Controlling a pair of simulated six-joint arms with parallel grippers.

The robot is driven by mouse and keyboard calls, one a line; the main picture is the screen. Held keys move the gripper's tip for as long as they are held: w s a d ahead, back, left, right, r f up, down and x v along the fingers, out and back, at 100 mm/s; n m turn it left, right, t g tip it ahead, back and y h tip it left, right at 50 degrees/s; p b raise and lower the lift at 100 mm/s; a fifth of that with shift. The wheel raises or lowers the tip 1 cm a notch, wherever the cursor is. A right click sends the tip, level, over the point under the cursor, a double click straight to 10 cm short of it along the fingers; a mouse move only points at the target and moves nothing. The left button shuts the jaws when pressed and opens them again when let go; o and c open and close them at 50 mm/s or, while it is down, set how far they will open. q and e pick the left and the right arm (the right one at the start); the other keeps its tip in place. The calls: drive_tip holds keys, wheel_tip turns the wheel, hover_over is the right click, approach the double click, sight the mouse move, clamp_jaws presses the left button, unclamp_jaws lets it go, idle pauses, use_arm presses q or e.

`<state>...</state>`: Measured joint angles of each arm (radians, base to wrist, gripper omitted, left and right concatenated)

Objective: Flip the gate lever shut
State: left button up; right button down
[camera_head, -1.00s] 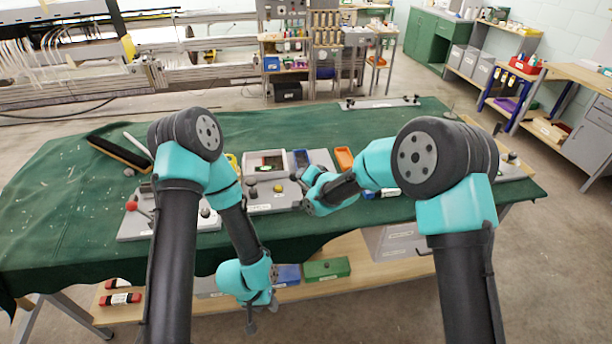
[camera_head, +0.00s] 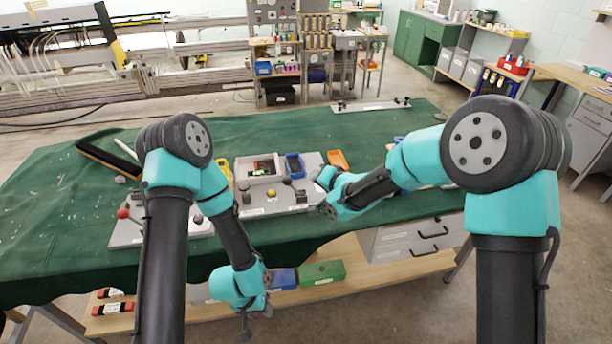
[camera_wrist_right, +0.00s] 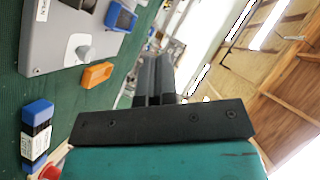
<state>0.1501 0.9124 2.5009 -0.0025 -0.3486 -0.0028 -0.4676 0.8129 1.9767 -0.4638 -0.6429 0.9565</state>
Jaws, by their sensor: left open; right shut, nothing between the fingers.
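A lever with a red ball knob (camera_head: 123,213) stands on a grey plate (camera_head: 120,240) at the left of the green-covered table; whether it is the gate lever I cannot tell. A second grey board (camera_head: 262,209) beside it carries small dark knobs and trays. My left gripper (camera_head: 245,322) hangs low in front of the table's front edge, open and empty, apart from the lever. My right gripper (camera_head: 327,208) is over the right end of the second board, away from the red knob. In the right wrist view its fingers (camera_wrist_right: 155,82) are shut with nothing between them.
On the board are a blue bin (camera_head: 294,165) and a grey tray (camera_head: 258,168); an orange bin (camera_head: 338,160) is beside it. A blue-ended block (camera_wrist_right: 36,135) lies on the cloth. A long grey bar (camera_head: 370,106) lies at the back. The back middle is clear.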

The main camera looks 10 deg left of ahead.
drive_tip(key=v, duration=0.4)
drive_tip(key=shift+s+r, duration=0.1)
drive_tip(key=shift+r, duration=0.05)
drive_tip(key=s+d+f+m+g+h, duration=0.1)
drive_tip(key=s+d+f+h, duration=0.25)
drive_tip(key=d+f, duration=0.6)
drive_tip(key=s+d+f+g+h, duration=0.2)
drive_tip(key=s+d+f, duration=0.2)
drive_tip(key=d+f, duration=0.6)
drive_tip(key=s+d+f+g, duration=0.1)
drive_tip(key=s+d+f, duration=0.3)
drive_tip(key=s, duration=0.2)
drive_tip(key=s+d+f+g+h, duration=0.1)
drive_tip(key=s+d+f+g, duration=0.1)
drive_tip(key=s, duration=0.5)
drive_tip(key=s+d+f+g+h, duration=0.1)
drive_tip(key=s+d+f, duration=0.4)
drive_tip(key=s+d, duration=0.1)
drive_tip(key=shift+s+f+g, duration=0.3)
drive_tip(key=shift+s+g, duration=0.1)
drive_tip(key=shift+s, duration=0.1)
